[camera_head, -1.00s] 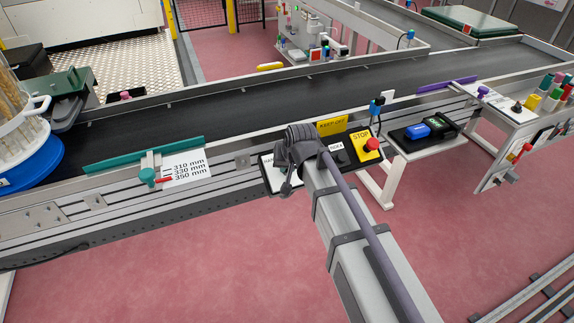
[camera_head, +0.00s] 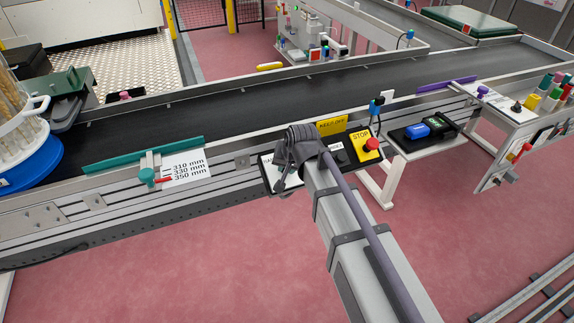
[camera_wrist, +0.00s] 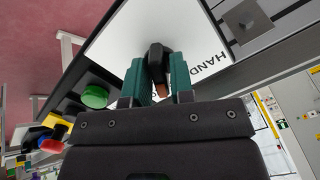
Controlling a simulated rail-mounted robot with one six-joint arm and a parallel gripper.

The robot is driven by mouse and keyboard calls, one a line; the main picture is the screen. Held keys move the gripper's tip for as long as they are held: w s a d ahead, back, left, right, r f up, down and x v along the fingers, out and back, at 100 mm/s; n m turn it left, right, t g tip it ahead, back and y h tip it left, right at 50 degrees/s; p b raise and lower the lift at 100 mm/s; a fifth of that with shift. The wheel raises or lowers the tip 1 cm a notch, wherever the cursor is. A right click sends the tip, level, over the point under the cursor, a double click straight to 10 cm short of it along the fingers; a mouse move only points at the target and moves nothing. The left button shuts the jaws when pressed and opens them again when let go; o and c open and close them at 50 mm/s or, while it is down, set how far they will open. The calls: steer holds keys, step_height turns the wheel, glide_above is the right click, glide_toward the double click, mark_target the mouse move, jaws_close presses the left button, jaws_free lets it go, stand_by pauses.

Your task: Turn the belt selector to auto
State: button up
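The belt selector (camera_wrist: 156,52) is a black knob with a brownish tip on a white plate (camera_wrist: 115,42), where the word HAND can be read. My gripper (camera_wrist: 158,75) has its two teal fingers on either side of the knob, with no clear gap showing, so it looks shut on it. Other lettering on the plate is hidden by the fingers. In the head view the selector is hidden behind my wrist (camera_head: 300,148), over the left part of the control panel (camera_head: 266,171) on the conveyor's front side.
A green button (camera_wrist: 95,97) sits beside the plate. The dark conveyor belt (camera_head: 230,100) runs behind.

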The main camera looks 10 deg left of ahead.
steer(key=shift+o, duration=1.3)
steer(key=shift+r, duration=0.1)
steer(key=p+v, duration=0.9)
steer(key=v, duration=0.1)
steer(key=shift+s+r+p, duration=0.2)
steer(key=shift+p, duration=0.15)
steer(key=shift+d, duration=0.1)
